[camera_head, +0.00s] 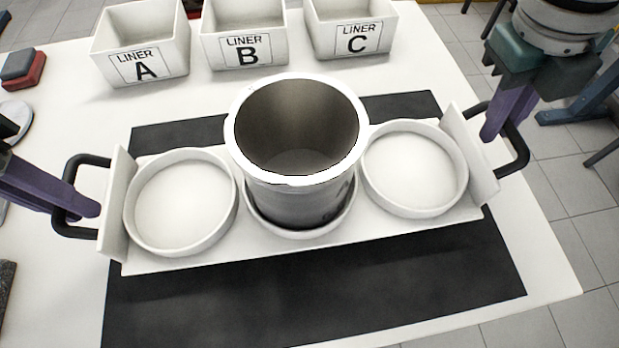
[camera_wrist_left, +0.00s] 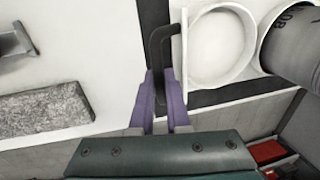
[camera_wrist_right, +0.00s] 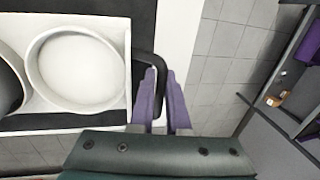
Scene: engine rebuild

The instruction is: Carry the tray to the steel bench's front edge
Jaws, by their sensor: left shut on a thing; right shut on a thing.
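The white tray (camera_head: 245,258) has three round holders and a black handle at each end. It lies over a black mat (camera_head: 310,310) on a white-topped table; I cannot tell whether it touches the mat. A grey metal cylinder liner (camera_head: 300,202) with a white top rim stands in the middle holder; the two outer holders are empty. My left gripper (camera_head: 85,208) is shut on the left handle (camera_wrist_left: 158,50). My right gripper (camera_head: 492,128) is shut on the right handle (camera_wrist_right: 158,72).
Three white bins, LINER A (camera_head: 142,40), LINER B (camera_head: 245,35) and LINER C (camera_head: 352,28), stand behind the tray. A rough grey block (camera_wrist_left: 45,112) lies left of the tray. The table's right edge drops to a tiled floor (camera_head: 590,215).

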